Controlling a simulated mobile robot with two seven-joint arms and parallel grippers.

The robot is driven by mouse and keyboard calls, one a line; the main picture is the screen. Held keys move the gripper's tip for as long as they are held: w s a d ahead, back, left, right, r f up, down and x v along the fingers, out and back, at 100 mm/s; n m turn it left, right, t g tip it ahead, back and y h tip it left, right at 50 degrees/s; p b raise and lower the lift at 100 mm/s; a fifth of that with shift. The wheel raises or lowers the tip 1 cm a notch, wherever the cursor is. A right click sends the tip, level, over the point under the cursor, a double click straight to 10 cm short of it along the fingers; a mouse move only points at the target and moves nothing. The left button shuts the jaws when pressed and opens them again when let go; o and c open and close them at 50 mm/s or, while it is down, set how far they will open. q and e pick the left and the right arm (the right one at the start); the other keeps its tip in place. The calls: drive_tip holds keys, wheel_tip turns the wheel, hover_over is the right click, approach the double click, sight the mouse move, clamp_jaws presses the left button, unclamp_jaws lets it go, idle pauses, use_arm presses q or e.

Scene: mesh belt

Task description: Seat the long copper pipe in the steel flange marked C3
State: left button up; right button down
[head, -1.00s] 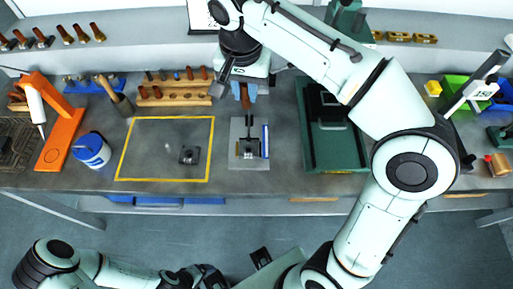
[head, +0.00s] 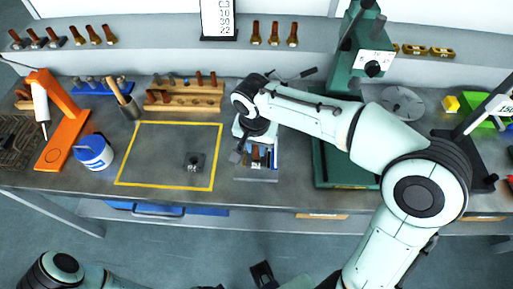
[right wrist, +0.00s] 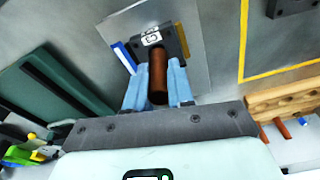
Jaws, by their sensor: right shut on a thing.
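My right gripper (right wrist: 158,88) is shut on a brown copper pipe (right wrist: 158,78), with blue fingers on both sides. In the right wrist view the pipe's far part overlaps the dark steel flange (right wrist: 171,38). Whether its end is inside the flange or just above it, I cannot tell. The flange has a small white tag whose marking is hard to read. It stands on a grey plate (right wrist: 190,75). In the head view my right wrist covers most of the flange and pipe; the plate's front edge (head: 256,178) shows.
Another dark block (head: 193,163) sits inside a yellow taped rectangle (head: 125,160) to the left. Behind is a wooden rack (head: 190,100) with several brown pieces. A white-and-blue tub (head: 94,152) stands further left.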

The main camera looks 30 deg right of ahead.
drive_tip(key=shift+f, duration=0.55)
drive_tip(key=shift+f, duration=0.25)
drive_tip(key=c, duration=1)
unclamp_jaws()
drive_tip(key=shift+r, duration=0.1)
drive_tip(key=shift+r, duration=0.1)
drive_tip(key=shift+r, duration=0.4)
drive_tip(key=r, duration=0.3)
drive_tip(key=r+p, duration=0.1)
drive_tip(key=r, duration=0.3)
drive_tip(key=s+a+r+p, duration=0.1)
drive_tip(key=r, duration=0.3)
drive_tip(key=shift+r, duration=0.15)
